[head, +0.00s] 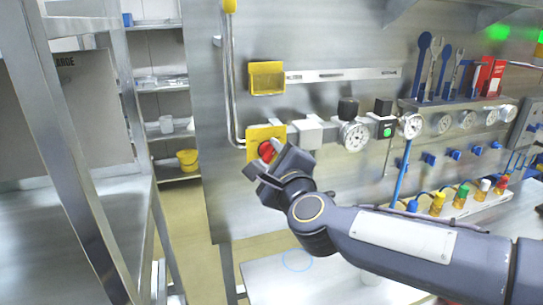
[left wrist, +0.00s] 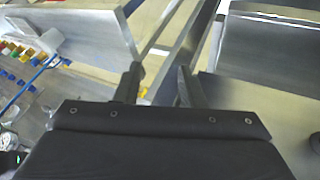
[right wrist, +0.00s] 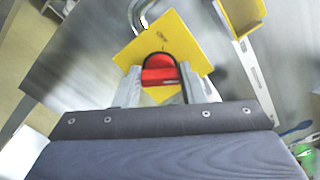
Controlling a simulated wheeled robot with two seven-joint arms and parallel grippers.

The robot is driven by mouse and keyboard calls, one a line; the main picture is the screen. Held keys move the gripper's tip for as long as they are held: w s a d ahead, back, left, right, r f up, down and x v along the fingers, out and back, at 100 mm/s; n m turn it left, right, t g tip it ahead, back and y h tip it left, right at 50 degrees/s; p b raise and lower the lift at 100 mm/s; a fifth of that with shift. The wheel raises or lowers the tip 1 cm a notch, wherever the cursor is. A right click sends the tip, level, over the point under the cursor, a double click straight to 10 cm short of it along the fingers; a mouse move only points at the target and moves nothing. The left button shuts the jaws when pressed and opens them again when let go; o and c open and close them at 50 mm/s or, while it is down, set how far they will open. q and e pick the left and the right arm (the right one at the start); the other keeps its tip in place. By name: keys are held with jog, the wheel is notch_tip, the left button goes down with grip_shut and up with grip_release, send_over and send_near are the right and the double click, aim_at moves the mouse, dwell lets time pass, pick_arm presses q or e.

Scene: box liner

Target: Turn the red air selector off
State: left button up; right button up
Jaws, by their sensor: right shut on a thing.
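The red air selector (head: 267,151) is a red knob on a yellow plate (head: 253,134) fixed to the steel back panel, left of the gauges. My right gripper (head: 262,168) is at the knob and partly covers it in the head view. In the right wrist view the red knob (right wrist: 160,72) sits between the two fingers of my right gripper (right wrist: 157,90), which are shut on it. The yellow plate lies tilted behind it. My left gripper (left wrist: 157,85) shows only in the left wrist view, with its fingers apart and nothing between them.
A yellow holder (head: 266,78) is above the selector. Pressure gauges (head: 354,135) and a green button (head: 387,130) are to its right. A steel frame (head: 75,150) stands at the left. Several coloured fittings (head: 461,196) line the lower right, beyond my right arm.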

jog(key=n+p, duration=0.1)
jog(key=n, duration=0.3)
jog(key=shift+n, duration=0.3)
jog(key=n+p, duration=0.1)
jog(key=n, duration=0.2)
jog(key=shift+f+n, duration=0.1)
jog(key=shift+n, duration=0.2)
jog(key=n+p, duration=0.1)
jog(key=n, duration=0.3)
jog(key=shift+f+n+p, duration=0.15)
jog(key=shift+n+p, duration=0.35)
jog(key=shift+n, duration=1.1)
jog(key=o, duration=1)
